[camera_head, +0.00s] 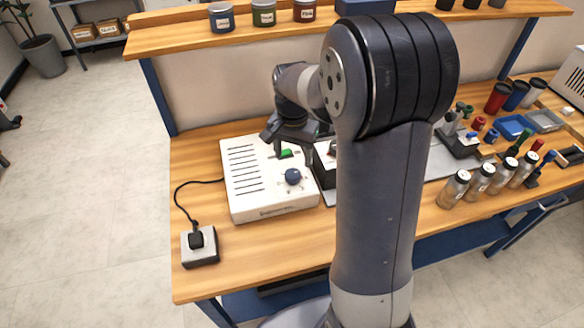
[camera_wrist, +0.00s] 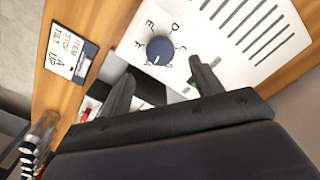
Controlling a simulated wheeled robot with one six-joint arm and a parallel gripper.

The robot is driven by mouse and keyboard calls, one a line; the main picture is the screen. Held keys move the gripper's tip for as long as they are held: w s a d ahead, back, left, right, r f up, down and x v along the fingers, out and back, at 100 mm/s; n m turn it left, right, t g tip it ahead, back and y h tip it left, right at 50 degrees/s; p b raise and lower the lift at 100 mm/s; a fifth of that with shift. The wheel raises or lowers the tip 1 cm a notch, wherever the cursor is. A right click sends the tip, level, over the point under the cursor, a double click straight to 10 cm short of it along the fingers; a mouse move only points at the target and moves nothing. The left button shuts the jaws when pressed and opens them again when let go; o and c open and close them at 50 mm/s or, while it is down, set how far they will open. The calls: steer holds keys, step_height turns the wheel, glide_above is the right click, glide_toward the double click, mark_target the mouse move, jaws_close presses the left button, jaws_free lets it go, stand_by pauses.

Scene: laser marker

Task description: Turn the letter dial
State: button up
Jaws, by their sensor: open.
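The letter dial (camera_head: 292,177) is a round blue knob on top of a white, slotted machine box (camera_head: 245,205). In the wrist view the dial (camera_wrist: 160,50) has a light pointer mark and black letters around it on the white panel. My gripper (camera_head: 288,143) is above the box, just behind the dial in the head view. In the wrist view my gripper (camera_wrist: 161,68) has its two dark fingers spread apart and empty, with the dial beyond and between the tips. I cannot tell the height gap. A green switch (camera_head: 285,153) sits near the fingers.
A card with black writing (camera_wrist: 67,54) shows left in the wrist view. A power socket with plug (camera_head: 199,245) stands front left on the bench. Jars (camera_head: 453,189), cups and blue trays (camera_head: 514,126) fill the right side. A shelf (camera_head: 180,42) runs behind.

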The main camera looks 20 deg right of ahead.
mark_target(293, 173)
step_height(293, 173, down, 7)
steer(key=shift+r, duration=0.1)
stand_by(0.3)
steer(key=c, duration=1)
steer(key=shift+o, duration=0.2)
steer(key=shift+m, duration=0.9)
steer(key=o, duration=1)
steer(key=shift+c, duration=0.2)
